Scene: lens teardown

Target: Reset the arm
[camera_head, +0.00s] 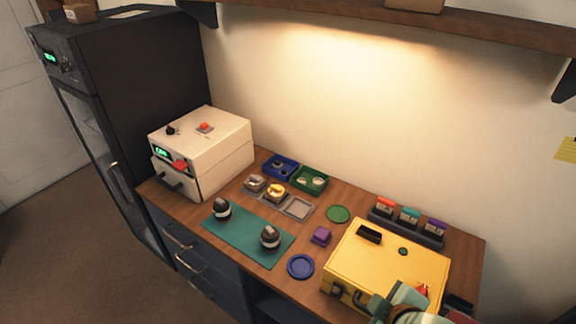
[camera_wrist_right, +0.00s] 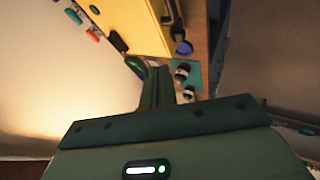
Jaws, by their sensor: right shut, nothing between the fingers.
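My right arm (camera_head: 405,306) shows as a pale green piece at the bottom right in the head view, in front of and over the near right corner of the yellow box (camera_head: 388,265). Its fingertips cannot be made out there. In the right wrist view my right gripper (camera_wrist_right: 157,74) has its two dark fingers together with nothing between them. The yellow box also shows at the top of that view (camera_wrist_right: 140,22). My left gripper is in neither view.
A teal mat (camera_head: 245,236) holds two dark, white-banded lens pieces. A cream machine (camera_head: 205,150) stands at the left, beside a tall black cabinet (camera_head: 140,80). Small trays, a purple block (camera_head: 320,236) and a blue dish (camera_head: 301,267) lie mid-counter. A shelf (camera_head: 440,22) runs above.

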